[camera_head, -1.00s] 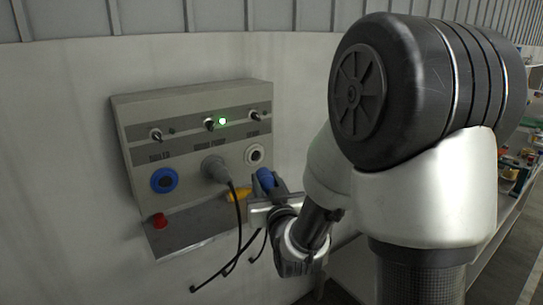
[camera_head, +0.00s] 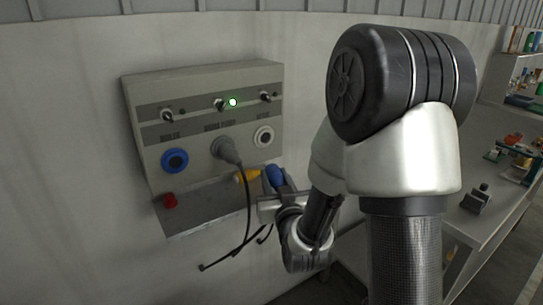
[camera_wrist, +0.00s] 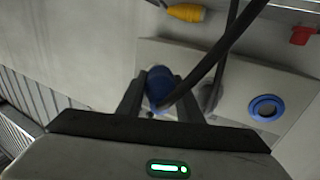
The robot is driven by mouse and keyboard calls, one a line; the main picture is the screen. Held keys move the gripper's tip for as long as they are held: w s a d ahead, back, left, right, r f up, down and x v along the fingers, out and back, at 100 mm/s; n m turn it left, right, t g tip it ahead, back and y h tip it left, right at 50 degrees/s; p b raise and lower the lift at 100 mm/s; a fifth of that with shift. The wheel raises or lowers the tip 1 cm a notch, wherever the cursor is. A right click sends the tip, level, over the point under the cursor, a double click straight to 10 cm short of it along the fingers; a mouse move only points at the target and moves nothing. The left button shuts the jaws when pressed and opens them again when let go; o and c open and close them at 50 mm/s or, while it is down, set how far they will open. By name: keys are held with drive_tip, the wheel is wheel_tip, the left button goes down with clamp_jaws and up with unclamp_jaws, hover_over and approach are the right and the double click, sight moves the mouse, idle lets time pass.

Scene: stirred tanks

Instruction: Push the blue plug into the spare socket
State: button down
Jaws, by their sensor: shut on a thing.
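My gripper (camera_head: 275,188) is shut on the blue plug (camera_head: 275,175), in front of the lower right of the grey panel. The blue plug also shows between the fingers in the wrist view (camera_wrist: 160,86), with a dark cable beside it. On the panel, a blue-ringed socket (camera_head: 174,160) is at the left and a white-ringed socket (camera_head: 264,136) at the right. Both look empty. A grey plug (camera_head: 228,150) sits in the middle socket with its cable hanging down. The labels are too small to read surely, so I cannot tell which socket is the spare one.
The grey panel (camera_head: 205,86) is on a pale wall and carries several switches and a lit green lamp (camera_head: 233,102). On the ledge (camera_head: 205,211) below are a red plug (camera_head: 170,201) and a yellow plug (camera_head: 246,176). A bench (camera_head: 487,225) stands at the right.

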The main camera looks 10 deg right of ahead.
drive_tip(key=s+f, duration=0.4)
drive_tip(key=f, duration=1)
drive_tip(key=shift+w+d, duration=0.1)
drive_tip(key=shift+w, duration=0.05)
